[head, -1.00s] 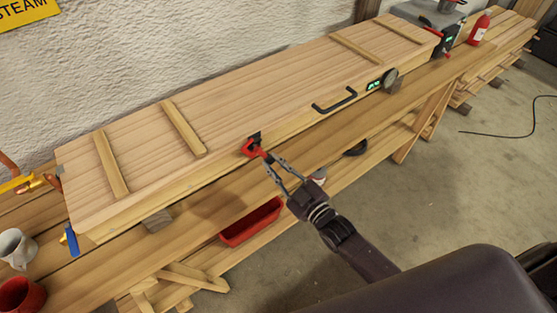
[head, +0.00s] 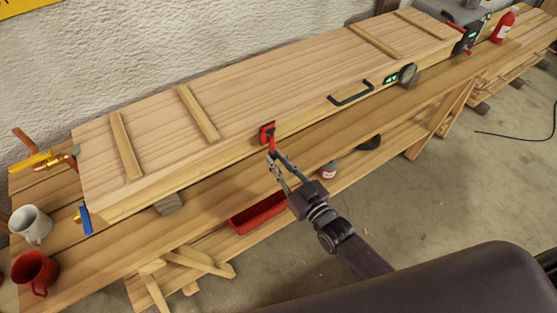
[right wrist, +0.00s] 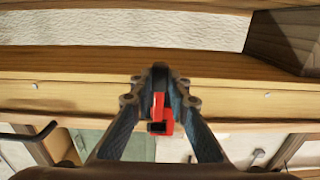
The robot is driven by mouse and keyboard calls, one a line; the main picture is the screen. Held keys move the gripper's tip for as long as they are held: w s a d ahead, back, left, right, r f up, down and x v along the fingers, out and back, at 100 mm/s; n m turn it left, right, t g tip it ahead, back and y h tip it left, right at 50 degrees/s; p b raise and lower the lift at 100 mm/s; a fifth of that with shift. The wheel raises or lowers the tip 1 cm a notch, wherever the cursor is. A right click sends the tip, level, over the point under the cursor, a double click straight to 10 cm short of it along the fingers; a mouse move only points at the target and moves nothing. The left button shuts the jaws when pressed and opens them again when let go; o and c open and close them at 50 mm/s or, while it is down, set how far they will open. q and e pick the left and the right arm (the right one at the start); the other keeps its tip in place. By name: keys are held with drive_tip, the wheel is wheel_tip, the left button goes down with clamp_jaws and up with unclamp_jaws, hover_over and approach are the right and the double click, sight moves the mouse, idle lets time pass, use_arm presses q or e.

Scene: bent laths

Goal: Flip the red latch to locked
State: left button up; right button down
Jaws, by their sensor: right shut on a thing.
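The red latch (head: 267,132) sits on the front edge of the long wooden box (head: 240,105), left of the black handle. Its red part stands up against the box edge, with a red lever running down into the fingers. My right gripper (head: 272,158) is shut on the red latch at the box's front. In the right wrist view the red latch (right wrist: 165,116) shows between the two dark fingers, which partly hide it. My left gripper is not in view.
A black handle (head: 351,94), a small green display (head: 391,79) and a dark round knob (head: 408,75) are on the box front. The wooden bench (head: 320,143) runs beneath. A white mug (head: 31,224) and red mug (head: 35,272) stand at left. A red bin (head: 258,212) is below.

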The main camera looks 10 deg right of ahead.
drive_tip(key=shift+f, duration=0.2)
drive_tip(key=c, duration=1.8)
unclamp_jaws()
drive_tip(key=shift+c, duration=0.2)
drive_tip(key=shift+r, duration=0.1)
drive_tip(key=v, duration=1.2)
